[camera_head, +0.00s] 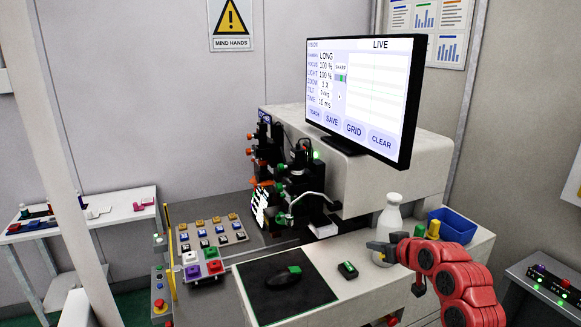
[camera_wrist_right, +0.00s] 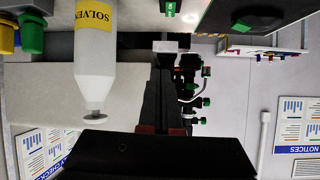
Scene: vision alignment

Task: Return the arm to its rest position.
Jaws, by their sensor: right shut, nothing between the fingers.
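My right arm (camera_head: 452,280), red, comes in from the lower right of the head view. Its right gripper (camera_head: 372,247) is shut and empty, over the light bench top in front of the white bottle (camera_head: 392,217). The gripper covers part of the bottle's lower body. In the right wrist view, the bottle (camera_wrist_right: 95,55) has a yellow solvent label and appears upside down to the left, apart from the dark gripper body at the bottom. My left gripper is not in view.
A blue bin (camera_head: 452,226) and green and yellow caps (camera_head: 433,229) are close to the right arm. A black mat (camera_head: 287,290) with a mouse lies at the front. The alignment device (camera_head: 300,172) and button panel (camera_head: 210,236) are left.

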